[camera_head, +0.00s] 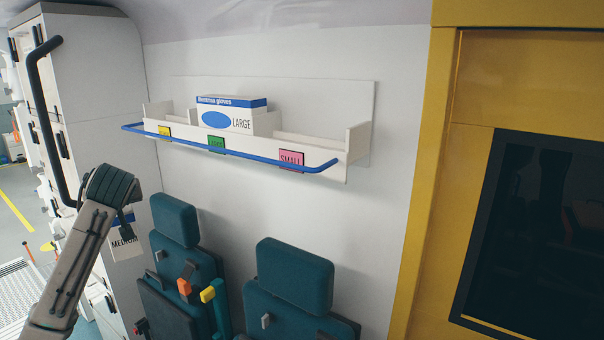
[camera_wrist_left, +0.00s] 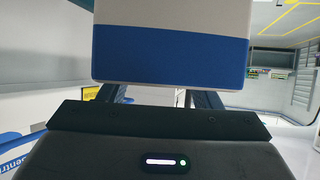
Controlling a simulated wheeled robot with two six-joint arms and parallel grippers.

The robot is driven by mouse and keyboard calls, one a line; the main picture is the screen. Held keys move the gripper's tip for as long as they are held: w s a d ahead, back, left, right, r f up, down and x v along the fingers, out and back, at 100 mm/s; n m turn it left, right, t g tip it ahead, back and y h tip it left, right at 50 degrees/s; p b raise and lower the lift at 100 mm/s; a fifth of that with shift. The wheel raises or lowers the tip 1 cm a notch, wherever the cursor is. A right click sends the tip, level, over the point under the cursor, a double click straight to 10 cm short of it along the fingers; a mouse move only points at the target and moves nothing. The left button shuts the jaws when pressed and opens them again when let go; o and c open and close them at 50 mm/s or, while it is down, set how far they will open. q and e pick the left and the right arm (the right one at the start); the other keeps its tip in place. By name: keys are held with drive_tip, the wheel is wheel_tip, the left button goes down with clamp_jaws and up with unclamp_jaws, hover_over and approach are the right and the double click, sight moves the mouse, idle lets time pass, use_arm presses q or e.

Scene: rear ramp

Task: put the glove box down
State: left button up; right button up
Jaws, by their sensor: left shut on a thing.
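My left gripper (camera_head: 124,214) is shut on a white and blue glove box (camera_head: 126,245) marked MEDIUM, held in the air at the left, below and left of the wall rack. The arm hides part of the box. In the left wrist view the box (camera_wrist_left: 172,52) fills the top middle, white above a blue band, in front of the gripper. The white wall rack (camera_head: 255,140) has a blue rail and yellow, green and pink labels; the pink one reads SMALL. Another glove box (camera_head: 226,117), marked LARGE, stands in its middle compartment. My right gripper is not in view.
Two teal seats (camera_head: 294,275) stand below the rack, with orange and yellow buckles on the left one. A dark handrail (camera_head: 45,120) runs up a white cabinet at the left. A yellow frame with a dark panel (camera_head: 540,235) stands at the right.

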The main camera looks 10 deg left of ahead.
use_arm(q)
drive_tip(key=s+d+f+m+t+h, duration=0.25)
drive_tip(key=d+f+m+h, duration=0.25)
drive_tip(key=d+f, duration=0.35)
drive_tip(key=s+d+f+m+t+h, duration=0.2)
drive_tip(key=s+d+f+m+h, duration=0.25)
drive_tip(key=d+f, duration=0.7)
drive_tip(key=d, duration=0.8)
drive_tip(key=d+f, duration=0.2)
drive_tip(key=d, duration=0.9)
wheel_tip(320, 180, down, 11)
drive_tip(key=b, duration=1)
drive_tip(key=shift+w+b, duration=0.3)
drive_tip(key=shift+b, duration=0.05)
drive_tip(key=shift+a+m, duration=0.15)
drive_tip(key=shift+m, duration=0.1)
